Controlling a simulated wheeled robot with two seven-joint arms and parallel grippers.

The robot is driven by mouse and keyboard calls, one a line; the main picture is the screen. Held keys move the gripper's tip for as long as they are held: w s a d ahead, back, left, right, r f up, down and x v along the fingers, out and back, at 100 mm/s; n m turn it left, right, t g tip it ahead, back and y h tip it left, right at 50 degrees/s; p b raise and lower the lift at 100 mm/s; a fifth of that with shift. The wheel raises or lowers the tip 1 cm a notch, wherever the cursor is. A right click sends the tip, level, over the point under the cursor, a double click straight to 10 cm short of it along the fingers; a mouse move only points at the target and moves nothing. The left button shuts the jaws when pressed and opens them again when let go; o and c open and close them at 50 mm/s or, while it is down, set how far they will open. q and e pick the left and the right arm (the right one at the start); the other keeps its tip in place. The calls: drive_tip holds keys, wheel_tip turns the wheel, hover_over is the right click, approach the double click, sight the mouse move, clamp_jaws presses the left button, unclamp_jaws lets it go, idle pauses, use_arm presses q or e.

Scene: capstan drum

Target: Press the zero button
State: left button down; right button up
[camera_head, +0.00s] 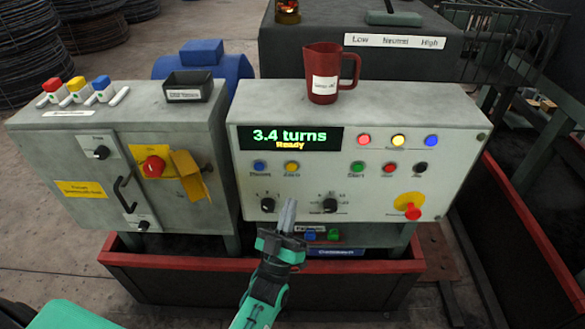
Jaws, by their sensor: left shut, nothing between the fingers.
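The zero button is a small yellow button (292,167) with a blurred label under it, on the grey control panel (450,160). It sits below the display (290,139), which reads "3.4 turns" and "Ready", and just right of a blue button (259,167). My left gripper (289,203) is shut and empty. Its fingers point up in front of the panel's lower part, below the zero button and between two black knobs. The fingertips appear apart from the button; their distance from the panel is hard to tell. My right gripper is not in view.
Green, red and black buttons (420,168) lie to the right, above a red stop button (413,212). A red jug (323,75) stands on the panel's top. A grey cabinet (190,125) with a key-like yellow flap stands left. A red-rimmed trough (380,267) runs below.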

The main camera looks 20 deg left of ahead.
sight(292, 167)
use_arm(q)
drive_tip(key=shift+w+a+b, duration=0.4)
drive_tip(key=shift+w+b, duration=0.05)
drive_tip(key=shift+w, duration=0.95)
drive_tip(key=shift+w+a+b, duration=0.4)
drive_tip(key=shift+w+a, duration=0.05)
drive_tip(key=shift+w, duration=1)
drive_tip(key=shift+w+a+b, duration=0.4)
drive_tip(key=shift+w+b, duration=0.05)
drive_tip(key=shift+w, duration=0.95)
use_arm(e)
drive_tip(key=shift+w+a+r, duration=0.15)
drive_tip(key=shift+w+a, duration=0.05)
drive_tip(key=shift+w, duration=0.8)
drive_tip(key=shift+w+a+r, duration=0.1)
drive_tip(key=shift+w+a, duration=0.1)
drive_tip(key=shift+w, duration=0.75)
use_arm(q)
drive_tip(key=shift+w, duration=0.1)
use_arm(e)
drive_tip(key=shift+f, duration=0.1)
use_arm(q)
drive_tip(key=shift+w+a, duration=0.1)
drive_tip(key=shift+w, duration=0.2)
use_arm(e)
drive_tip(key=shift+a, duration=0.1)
